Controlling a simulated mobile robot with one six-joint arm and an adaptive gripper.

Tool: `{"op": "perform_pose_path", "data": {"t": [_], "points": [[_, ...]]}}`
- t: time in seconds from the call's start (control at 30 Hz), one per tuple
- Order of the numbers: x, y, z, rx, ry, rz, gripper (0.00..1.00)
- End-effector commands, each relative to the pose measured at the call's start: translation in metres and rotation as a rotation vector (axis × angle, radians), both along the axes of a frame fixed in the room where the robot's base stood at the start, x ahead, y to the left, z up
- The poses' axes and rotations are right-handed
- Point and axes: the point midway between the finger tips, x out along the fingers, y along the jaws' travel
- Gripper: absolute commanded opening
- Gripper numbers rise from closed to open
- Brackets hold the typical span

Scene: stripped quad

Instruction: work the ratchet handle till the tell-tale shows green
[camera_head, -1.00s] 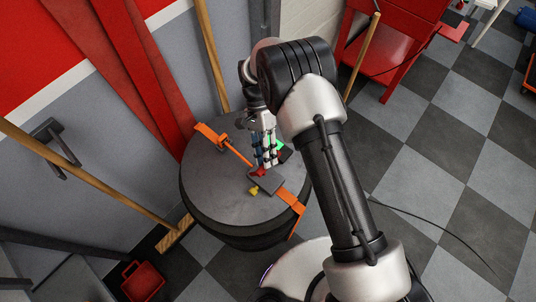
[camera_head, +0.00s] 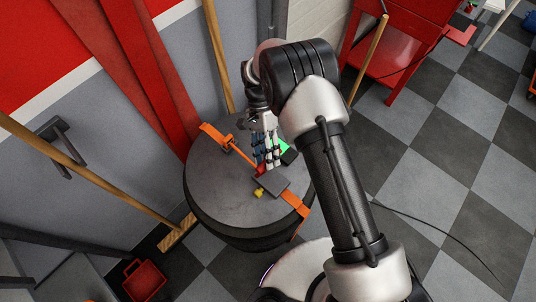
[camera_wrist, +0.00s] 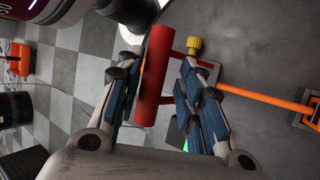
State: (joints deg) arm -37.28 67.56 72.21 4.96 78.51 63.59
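The ratchet (camera_head: 273,188) is a dark grey block on an orange strap (camera_head: 295,201) across the top of a dark drum (camera_head: 215,190). Its red handle (camera_wrist: 154,75) is a round bar between the two fingers of my gripper (camera_wrist: 160,85). The fingers stand apart on both sides of it, with a gap at the right finger; contact at the left finger is unclear. In the head view my gripper (camera_head: 267,163) points down at the ratchet. A bright green patch (camera_head: 284,146) shows just behind the fingers; I cannot tell if it is the tell-tale. A yellow knob (camera_wrist: 194,45) sits beside the handle.
The strap's orange buckle end (camera_head: 213,134) lies at the drum's far left. Wooden poles (camera_head: 217,60) lean by the wall, and a broom (camera_head: 177,233) stands left. Checkered floor at right is mostly clear, with a cable.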

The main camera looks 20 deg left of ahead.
Motion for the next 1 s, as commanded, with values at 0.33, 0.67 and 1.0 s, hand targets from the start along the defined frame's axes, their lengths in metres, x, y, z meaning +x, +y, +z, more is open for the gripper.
{"op": "perform_pose_path", "data": {"t": [0.33, 0.67, 1.0], "points": [[0.001, -0.001, 0.003, -0.002, -0.001, -0.001, 0.40], [0.029, 0.015, 0.040, 0.002, -0.005, 0.000, 0.40], [0.060, 0.033, 0.085, -0.001, -0.001, 0.000, 0.40]]}}
